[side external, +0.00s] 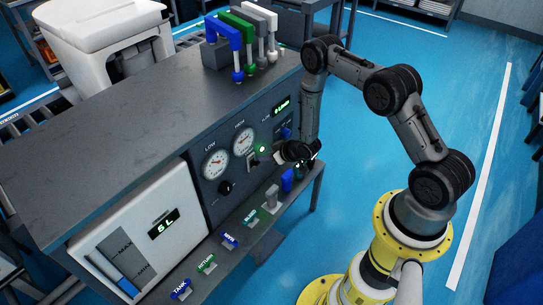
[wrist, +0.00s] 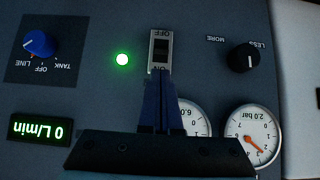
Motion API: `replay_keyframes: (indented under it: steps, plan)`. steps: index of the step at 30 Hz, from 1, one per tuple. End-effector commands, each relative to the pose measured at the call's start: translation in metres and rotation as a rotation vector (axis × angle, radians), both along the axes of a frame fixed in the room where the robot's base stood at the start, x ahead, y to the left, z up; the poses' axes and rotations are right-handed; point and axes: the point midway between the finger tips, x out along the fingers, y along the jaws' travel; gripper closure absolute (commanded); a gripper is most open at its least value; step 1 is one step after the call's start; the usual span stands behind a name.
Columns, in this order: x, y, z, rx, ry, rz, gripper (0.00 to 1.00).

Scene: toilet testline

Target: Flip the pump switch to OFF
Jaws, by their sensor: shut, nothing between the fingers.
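The pump switch (wrist: 160,50) is a small light plate with a dark rocker, upside down in the wrist view, with OFF at its top and ON at its lower edge. A lit green lamp (wrist: 122,59) is beside it. In the side view the switch (side external: 253,159) is on the dark front panel, below the lit lamp (side external: 261,149). My gripper (wrist: 161,76) is shut and empty; its blue fingers overlap the ON end of the switch in the wrist view. Contact cannot be told. My gripper (side external: 279,156) is close to the panel in the side view.
Two gauges (side external: 215,163) (side external: 243,141), a black knob (wrist: 242,57) and a blue selector knob (wrist: 39,43) surround the switch. The flow display (wrist: 41,130) reads 0 L/min. Below the panel, a shelf carries labelled tags (side external: 207,264) and coloured connectors (side external: 287,180).

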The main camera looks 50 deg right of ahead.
Motion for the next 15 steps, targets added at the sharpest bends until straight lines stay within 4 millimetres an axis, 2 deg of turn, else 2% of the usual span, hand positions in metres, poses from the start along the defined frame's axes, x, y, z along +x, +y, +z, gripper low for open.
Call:
replay_keyframes:
  steps: [7,15]
  plan:
    - [0.023,0.000,-0.020,-0.001,0.000,0.001,1.00]
    - [0.028,0.000,-0.025,-0.001,0.000,-0.001,1.00]
